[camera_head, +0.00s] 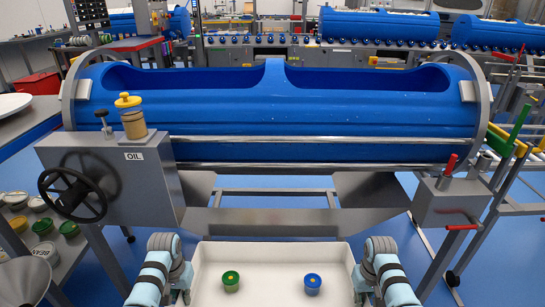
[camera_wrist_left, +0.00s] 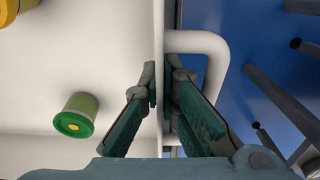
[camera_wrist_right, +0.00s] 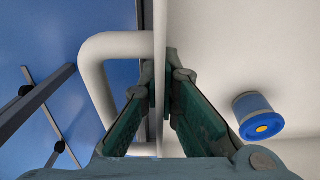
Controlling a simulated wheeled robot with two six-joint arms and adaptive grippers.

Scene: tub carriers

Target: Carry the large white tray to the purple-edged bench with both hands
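The large white tray (camera_head: 270,256) is directly in front of me at the bottom of the head view. A green-lidded tub (camera_head: 231,281) and a blue-lidded tub (camera_head: 312,284) stand in it. The tubs also show in the left wrist view (camera_wrist_left: 75,115) and right wrist view (camera_wrist_right: 257,116). My left gripper (camera_wrist_left: 163,85) is shut on the tray's left wall, beside a white handle loop. My right gripper (camera_wrist_right: 157,85) is shut on the opposite wall, also beside a handle loop. No purple-edged bench shows.
A big blue drum machine (camera_head: 320,115) on a grey frame stands just ahead. Its handwheel (camera_head: 72,195) is on the left and red and green levers are on the right. Several lidded tubs sit on a shelf at lower left. Blue floor shows at right.

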